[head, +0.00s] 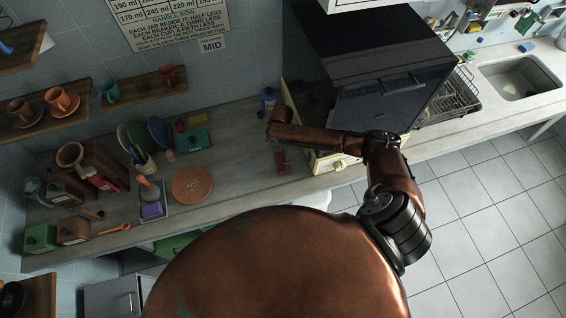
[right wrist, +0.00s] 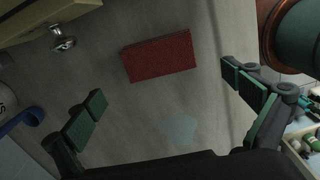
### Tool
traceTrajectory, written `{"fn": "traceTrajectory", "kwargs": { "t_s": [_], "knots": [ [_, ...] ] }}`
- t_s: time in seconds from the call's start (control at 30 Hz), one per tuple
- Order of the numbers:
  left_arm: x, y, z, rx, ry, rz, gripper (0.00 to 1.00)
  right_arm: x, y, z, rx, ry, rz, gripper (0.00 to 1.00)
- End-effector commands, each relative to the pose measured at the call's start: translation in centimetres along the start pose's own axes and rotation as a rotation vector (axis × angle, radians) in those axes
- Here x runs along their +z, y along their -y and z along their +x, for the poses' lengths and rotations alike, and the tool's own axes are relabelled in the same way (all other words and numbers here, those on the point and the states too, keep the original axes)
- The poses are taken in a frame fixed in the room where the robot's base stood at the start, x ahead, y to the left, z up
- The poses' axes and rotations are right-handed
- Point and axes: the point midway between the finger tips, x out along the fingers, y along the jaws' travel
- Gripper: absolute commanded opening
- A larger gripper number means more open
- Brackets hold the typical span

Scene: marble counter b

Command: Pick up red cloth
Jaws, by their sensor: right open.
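The red cloth (head: 283,161) lies on the counter in the head view, just left of a cream drawer unit. In the right wrist view the red cloth (right wrist: 158,55) is a flat, folded-looking rectangle, fully visible, beyond my fingertips. My right gripper (right wrist: 164,85) is open, with green-padded fingers spread wide and nothing between them. The cloth is ahead of the gap, apart from both fingers. In the head view my right arm reaches in over the counter from the right, and its fingers cannot be made out clearly. My left gripper is not in view.
The cream drawer unit (head: 334,160) has a knob (right wrist: 62,41) close to the cloth. A blue container (head: 268,97) stands behind. A round terracotta board (head: 192,184) and a tray with a purple sponge (head: 151,210) lie left. Bare counter separates the board from the cloth.

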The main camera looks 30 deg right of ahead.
Motion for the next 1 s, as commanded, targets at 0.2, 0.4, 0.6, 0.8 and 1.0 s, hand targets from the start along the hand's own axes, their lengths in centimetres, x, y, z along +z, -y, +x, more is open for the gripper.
{"fn": "traceTrajectory", "kwargs": {
  "t_s": [0.2, 0.4, 0.6, 0.8, 1.0],
  "knots": [
    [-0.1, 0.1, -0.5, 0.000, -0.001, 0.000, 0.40, -0.4, 0.2, 2.3, -0.001, -0.002, 0.001, 1.00],
    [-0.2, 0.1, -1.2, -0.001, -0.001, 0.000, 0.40, -1.0, 0.3, 5.2, -0.001, -0.001, 0.002, 1.00],
    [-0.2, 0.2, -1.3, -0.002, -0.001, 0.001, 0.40, -0.9, 0.2, 6.6, 0.001, -0.002, 0.000, 1.00],
    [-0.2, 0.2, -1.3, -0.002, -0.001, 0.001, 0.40, -0.9, 0.2, 6.7, 0.001, -0.002, 0.000, 0.99],
    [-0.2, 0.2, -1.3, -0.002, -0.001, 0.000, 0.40, -0.9, 0.2, 6.6, 0.001, -0.002, 0.001, 0.86]
  ]
}}
